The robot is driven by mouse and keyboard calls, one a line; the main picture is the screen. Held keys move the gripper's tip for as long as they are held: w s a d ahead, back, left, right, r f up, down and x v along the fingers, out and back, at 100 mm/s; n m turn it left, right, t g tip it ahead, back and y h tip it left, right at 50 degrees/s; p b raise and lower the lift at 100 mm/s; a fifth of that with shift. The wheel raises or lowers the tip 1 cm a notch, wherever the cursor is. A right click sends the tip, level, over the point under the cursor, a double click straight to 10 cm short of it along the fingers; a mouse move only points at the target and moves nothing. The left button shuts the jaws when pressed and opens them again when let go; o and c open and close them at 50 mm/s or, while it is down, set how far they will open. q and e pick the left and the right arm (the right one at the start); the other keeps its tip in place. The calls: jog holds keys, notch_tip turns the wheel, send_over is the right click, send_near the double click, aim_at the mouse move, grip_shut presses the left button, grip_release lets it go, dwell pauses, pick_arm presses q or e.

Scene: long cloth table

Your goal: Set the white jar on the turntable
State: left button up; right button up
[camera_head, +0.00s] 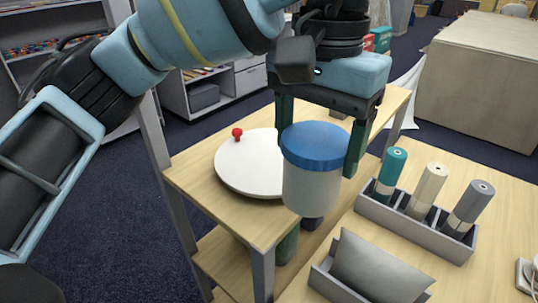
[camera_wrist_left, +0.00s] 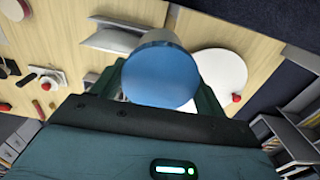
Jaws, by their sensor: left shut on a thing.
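The white jar (camera_head: 311,190) with a blue lid (camera_head: 316,145) is upright between the fingers of my left gripper (camera_head: 320,150), which is shut on it. The jar's lid also shows in the left wrist view (camera_wrist_left: 161,76). The jar is held in front of the white round turntable (camera_head: 245,165), overlapping its right side in the head view. The turntable has a red knob (camera_head: 237,132) near its rim and lies on a wooden table. In the left wrist view the turntable (camera_wrist_left: 222,72) is right of the jar. My right gripper is not in view.
A grey tray (camera_head: 420,228) holds teal, cream and grey cylinders to the right. A grey holder with a grey cushion-like item (camera_head: 377,265) stands at the front. Shelves (camera_head: 220,85) stand behind. The turntable's top is bare except for the red knob.

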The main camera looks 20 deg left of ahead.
pick_arm(q)
jog(key=shift+w, duration=0.1)
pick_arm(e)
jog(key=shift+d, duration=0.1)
pick_arm(q)
jog(key=w+a+f, duration=0.1)
jog(key=w+a, duration=0.2)
jog(key=w, duration=0.1)
jog(key=w+a+f+p, duration=0.1)
jog(key=w+a+f, duration=0.1)
jog(key=w+a, duration=0.1)
jog(key=w+a+f+p, duration=0.1)
jog(key=w+a, duration=0.2)
jog(key=w, duration=0.2)
jog(key=shift+w+a+f, duration=0.25)
jog(key=shift+w+f, duration=0.05)
jog(key=shift+f, duration=0.1)
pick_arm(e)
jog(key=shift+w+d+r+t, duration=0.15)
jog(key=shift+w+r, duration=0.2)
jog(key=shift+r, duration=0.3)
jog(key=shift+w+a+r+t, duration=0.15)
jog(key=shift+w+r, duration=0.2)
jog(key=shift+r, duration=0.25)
pick_arm(q)
jog(key=shift+f, duration=0.2)
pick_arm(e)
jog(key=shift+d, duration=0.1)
